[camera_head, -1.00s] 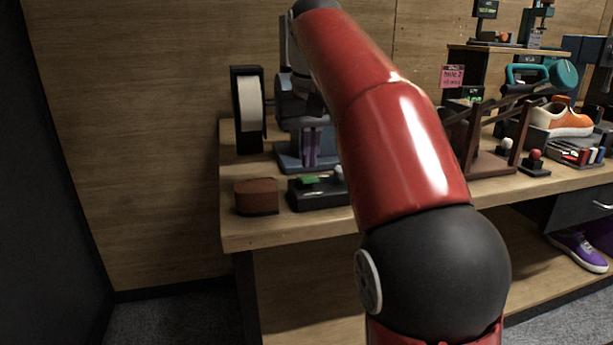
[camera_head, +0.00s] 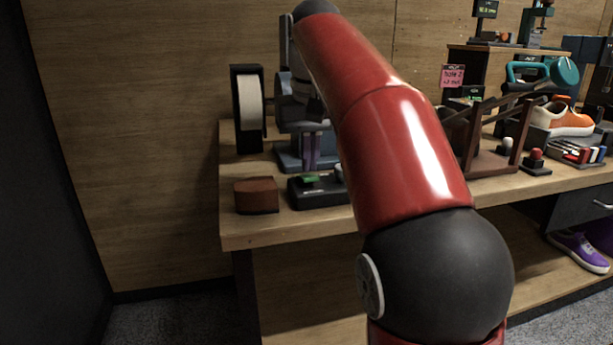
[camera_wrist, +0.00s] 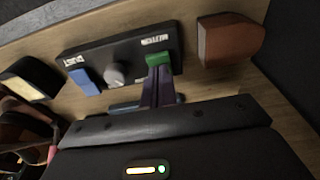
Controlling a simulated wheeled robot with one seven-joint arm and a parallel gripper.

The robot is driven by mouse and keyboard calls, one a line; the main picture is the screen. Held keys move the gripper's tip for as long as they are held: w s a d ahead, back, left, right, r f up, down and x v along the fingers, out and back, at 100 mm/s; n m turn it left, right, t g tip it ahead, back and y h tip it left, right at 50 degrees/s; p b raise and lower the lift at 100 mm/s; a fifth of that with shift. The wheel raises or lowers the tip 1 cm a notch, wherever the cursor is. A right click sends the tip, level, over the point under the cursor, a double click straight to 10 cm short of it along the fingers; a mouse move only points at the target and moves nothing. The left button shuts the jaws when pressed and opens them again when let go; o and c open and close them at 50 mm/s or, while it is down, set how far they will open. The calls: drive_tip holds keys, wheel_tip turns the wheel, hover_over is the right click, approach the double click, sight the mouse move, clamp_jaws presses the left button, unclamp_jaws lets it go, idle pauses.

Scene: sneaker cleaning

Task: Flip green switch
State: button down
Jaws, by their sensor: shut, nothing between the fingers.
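The green switch (camera_head: 310,180) sits on a black control box (camera_head: 322,200) near the front edge of the bench. In the wrist view, the green switch (camera_wrist: 158,60) is at the right end of the box (camera_wrist: 100,50), with a grey knob (camera_wrist: 115,75) and a blue switch (camera_wrist: 88,82) to its left. My gripper (camera_head: 313,168) points down just behind the green switch. In the wrist view, its purple fingers (camera_wrist: 160,72) are together and empty, their tips at the green switch. I cannot tell whether they touch it.
A reddish-brown block (camera_head: 256,196) is beside the box; it also shows in the wrist view (camera_wrist: 230,40). A white roll in a black frame (camera_head: 249,105) stands behind. A wooden stand (camera_head: 492,160) and an orange sneaker (camera_head: 565,120) are to the right. My arm hides the bench middle.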

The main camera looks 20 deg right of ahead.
sight(310, 176)
drive_tip(key=shift+f+b, duration=0.4)
drive_tip(key=shift+f, duration=0.25)
wheel_tip(310, 176, up, 3)
drive_tip(key=p, duration=0.3)
drive_tip(key=shift+r+p, duration=0.3)
drive_tip(key=shift+r, duration=1.75)
drive_tip(key=s+f+t, duration=0.3)
drive_tip(key=s+f, duration=1.9)
drive_tip(key=f, duration=0.3)
drive_tip(key=shift+f+t, duration=0.25)
drive_tip(key=shift+t, duration=0.15)
